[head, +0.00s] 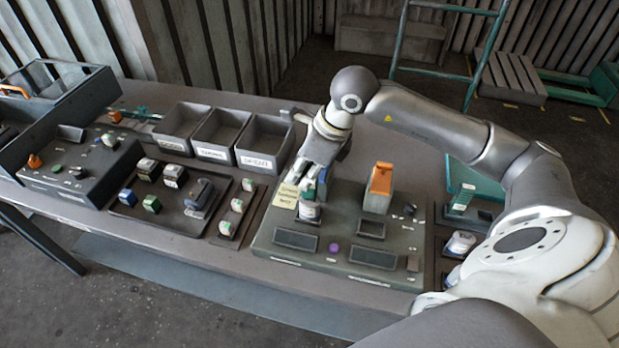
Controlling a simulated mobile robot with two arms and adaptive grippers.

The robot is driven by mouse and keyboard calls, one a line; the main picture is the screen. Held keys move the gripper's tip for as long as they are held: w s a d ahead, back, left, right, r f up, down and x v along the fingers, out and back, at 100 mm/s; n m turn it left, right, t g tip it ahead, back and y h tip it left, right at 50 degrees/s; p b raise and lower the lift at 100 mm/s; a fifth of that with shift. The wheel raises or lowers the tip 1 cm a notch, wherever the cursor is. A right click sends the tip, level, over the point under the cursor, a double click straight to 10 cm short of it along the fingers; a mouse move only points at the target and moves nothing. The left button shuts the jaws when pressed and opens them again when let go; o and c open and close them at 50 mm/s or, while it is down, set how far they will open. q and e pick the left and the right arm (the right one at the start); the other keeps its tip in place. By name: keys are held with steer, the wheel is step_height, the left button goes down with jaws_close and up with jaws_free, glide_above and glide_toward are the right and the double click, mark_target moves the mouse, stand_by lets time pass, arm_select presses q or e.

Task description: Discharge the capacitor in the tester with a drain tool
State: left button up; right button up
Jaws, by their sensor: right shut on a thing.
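My right gripper (312,182) points down over the left part of the grey-green tester (305,262). It is shut on a small blue-green thing (322,188), mostly hidden by the fingers, so I cannot tell for sure that it is the drain tool. Just below the fingertips a white and blue capacitor (310,211) stands on the tester. I cannot tell whether the held thing touches it. A block with an orange top (381,179) stands on the tester to the right. My left gripper is not in view.
Similar white capacitors (460,244) sit in a rack at right, near my right arm. Three grey bins (263,142) stand behind. A dark tray (165,207) with small blocks and a panel with an orange knob (35,161) lie left. A yellow label (285,196) is beside the capacitor.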

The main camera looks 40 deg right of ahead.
steer(key=shift+r+p, duration=1.55)
steer(key=shift+r, duration=1.6)
